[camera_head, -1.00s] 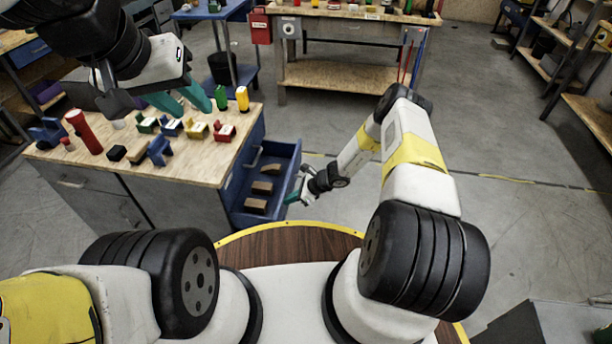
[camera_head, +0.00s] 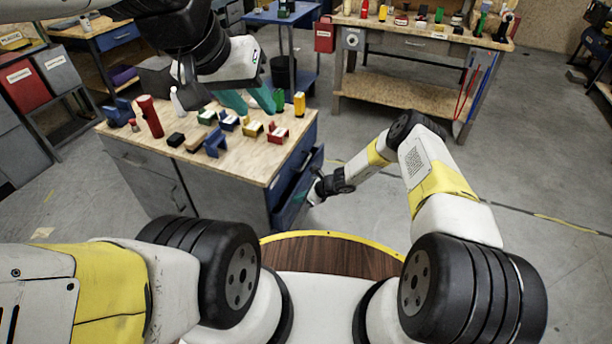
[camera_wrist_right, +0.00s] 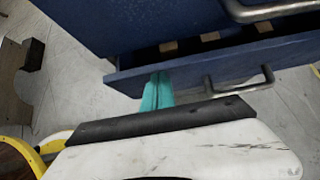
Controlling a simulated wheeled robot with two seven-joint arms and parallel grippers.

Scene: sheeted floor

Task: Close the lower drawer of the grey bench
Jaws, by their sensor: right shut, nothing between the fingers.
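The grey bench (camera_head: 228,192) stands left of centre with a wooden top. Its lower drawer (camera_head: 290,203) is blue, on the bench's right side, and is slightly open. In the right wrist view the lower drawer front (camera_wrist_right: 205,62) carries a metal handle, and brown blocks show in the gap behind it. My right gripper (camera_head: 314,196) is shut and empty at the drawer's outer face. Its teal fingertips (camera_wrist_right: 157,88) overlap the drawer front beside the handle; contact is hard to tell. My left gripper (camera_head: 250,101) hangs over the bench top with its teal fingers apart, holding nothing.
Several small items, including a red cylinder (camera_head: 150,116) and a yellow bottle (camera_head: 299,104), stand on the bench top. The upper drawer (camera_wrist_right: 130,22) is above the lower one. Another workbench (camera_head: 405,88) is at the back. The floor to the right is clear.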

